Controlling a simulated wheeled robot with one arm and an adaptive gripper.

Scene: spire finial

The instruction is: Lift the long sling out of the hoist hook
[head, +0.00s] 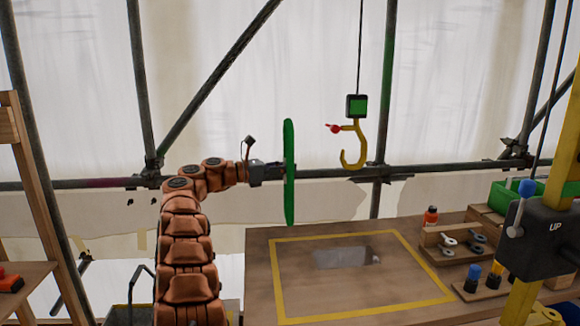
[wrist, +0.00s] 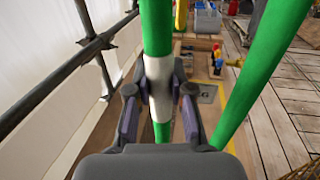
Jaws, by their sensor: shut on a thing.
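The long green sling (head: 289,140) hangs as a narrow upright loop from my gripper (head: 282,172), left of the hoist hook and apart from it in the head view. In the wrist view my gripper (wrist: 160,92) is shut on the white band of the sling (wrist: 157,25); a second green strand runs down the right side. The yellow hoist hook (head: 353,158) hangs on a thin cable below a black and green block (head: 357,106). Its bowl is empty, and a red-tipped lever (head: 334,128) sticks out to its left.
At right are racks with shackles (head: 462,242), a green bin (head: 505,195) and a control box (head: 540,235). Scaffold tubes (head: 330,172) run behind.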

